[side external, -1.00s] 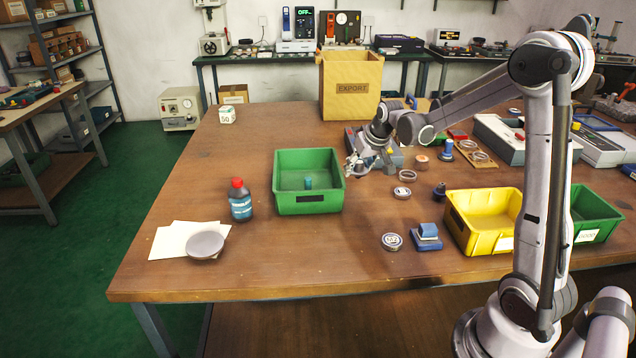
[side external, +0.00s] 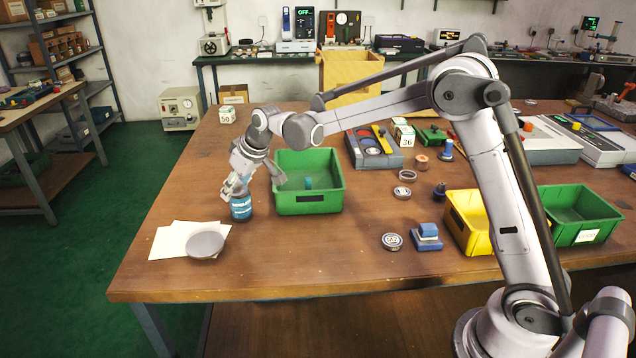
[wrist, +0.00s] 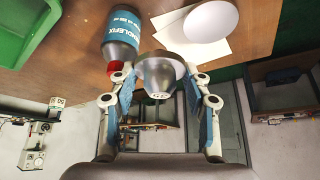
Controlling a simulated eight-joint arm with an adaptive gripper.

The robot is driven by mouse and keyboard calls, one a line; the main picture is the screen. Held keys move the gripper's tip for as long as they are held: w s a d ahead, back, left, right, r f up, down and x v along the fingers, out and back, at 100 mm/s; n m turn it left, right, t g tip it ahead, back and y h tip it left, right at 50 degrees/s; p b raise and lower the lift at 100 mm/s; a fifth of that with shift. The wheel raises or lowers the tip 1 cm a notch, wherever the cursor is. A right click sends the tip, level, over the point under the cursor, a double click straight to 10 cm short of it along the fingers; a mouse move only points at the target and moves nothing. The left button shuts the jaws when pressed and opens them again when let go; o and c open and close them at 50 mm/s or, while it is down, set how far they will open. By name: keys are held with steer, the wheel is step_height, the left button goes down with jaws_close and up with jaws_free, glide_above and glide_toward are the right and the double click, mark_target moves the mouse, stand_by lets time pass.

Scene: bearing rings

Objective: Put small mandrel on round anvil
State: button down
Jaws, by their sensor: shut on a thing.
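My gripper (wrist: 159,84) is shut on the small mandrel (wrist: 158,70), a grey metal piece with a wide flange and a narrower, marked end. The mandrel is held up between the blue finger pads. In the side external view my gripper (side external: 237,187) is by the top of the bottle, left of the near green bin; the mandrel cannot be made out there. The round anvil (side external: 205,244), a smooth grey disc, lies on white paper at the table's front left, below and left of my gripper. It also shows in the wrist view (wrist: 211,20), apart from the mandrel.
A blue-labelled bottle (side external: 241,208) with a red cap (wrist: 115,68) stands close beside my gripper. The green bin (side external: 318,199) is just right of it. White sheets (side external: 170,240) lie under the anvil.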

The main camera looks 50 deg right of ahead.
steer(key=w+a+f, duration=0.1)
steer(key=a+f, duration=0.1)
steer(key=a, duration=0.1)
steer(key=w+a+f, duration=0.1)
steer(key=a+f, duration=0.1)
steer(key=a, duration=0.1)
steer(key=w+a+f, duration=0.1)
steer(key=a+f, duration=0.1)
steer(key=a, duration=0.2)
steer(key=shift+w+f, duration=0.15)
steer(key=shift+w, duration=0.15)
steer(key=shift+f, duration=2.05)
steer(key=shift+f, duration=0.1)
steer(key=c, duration=0.6)
jaws_free()
steer(key=shift+f, duration=0.1)
